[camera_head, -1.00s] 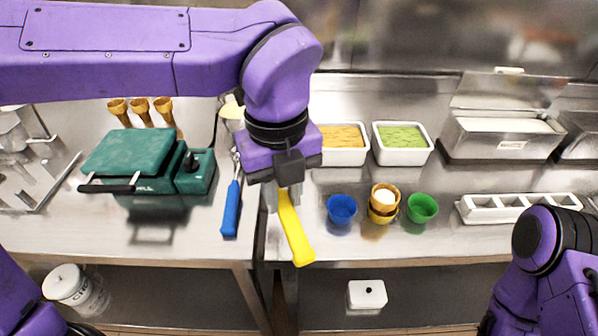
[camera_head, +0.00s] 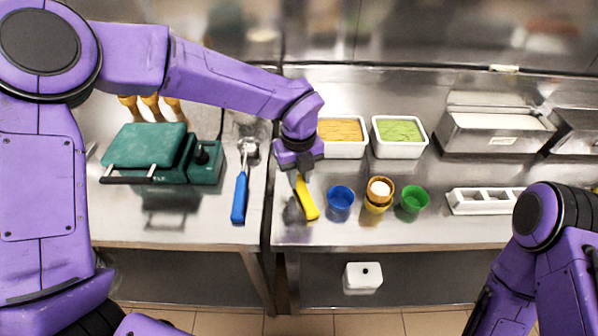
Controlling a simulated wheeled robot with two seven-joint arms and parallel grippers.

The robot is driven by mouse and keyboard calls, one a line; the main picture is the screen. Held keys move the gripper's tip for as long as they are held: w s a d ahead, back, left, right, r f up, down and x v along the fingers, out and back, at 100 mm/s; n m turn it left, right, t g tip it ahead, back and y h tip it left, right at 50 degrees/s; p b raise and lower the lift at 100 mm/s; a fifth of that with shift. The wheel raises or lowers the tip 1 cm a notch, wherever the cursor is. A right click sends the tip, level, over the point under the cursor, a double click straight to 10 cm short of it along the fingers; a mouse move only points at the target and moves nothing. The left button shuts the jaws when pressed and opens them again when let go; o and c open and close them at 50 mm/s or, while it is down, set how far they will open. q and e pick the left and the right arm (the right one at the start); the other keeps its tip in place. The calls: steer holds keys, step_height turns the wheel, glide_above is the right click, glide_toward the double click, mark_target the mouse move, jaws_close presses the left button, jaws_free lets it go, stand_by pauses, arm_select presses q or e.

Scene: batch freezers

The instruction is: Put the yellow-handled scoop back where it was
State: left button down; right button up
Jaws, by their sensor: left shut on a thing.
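The yellow-handled scoop (camera_head: 307,199) is in my left gripper (camera_head: 299,174), which is shut on it. Its yellow handle points down and slightly right, over the counter just left of the blue cup (camera_head: 341,198). The scoop's head is hidden by the gripper and arm. I cannot tell whether the handle touches the counter. A blue-handled scoop (camera_head: 240,197) lies on the counter to the left. My right arm shows at the lower right, but its gripper is not in view.
White tubs of orange (camera_head: 342,131) and green (camera_head: 400,132) filling stand behind the cups. A yellow cup (camera_head: 379,196), a green cup (camera_head: 413,200) and a white divided holder (camera_head: 484,201) stand to the right. A green waffle iron (camera_head: 146,148) stands left. A seam divides the counters.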

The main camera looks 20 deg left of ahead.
mark_target(299, 180)
arm_select(q)
steer(key=shift+f, duration=0.15)
steer(key=c, duration=0.9)
jaws_free()
steer(key=shift+c, duration=0.2)
steer(key=shift+r, duration=0.2)
step_height(299, 180, up, 12)
steer(key=b, duration=0.1)
steer(key=shift+b, duration=0.3)
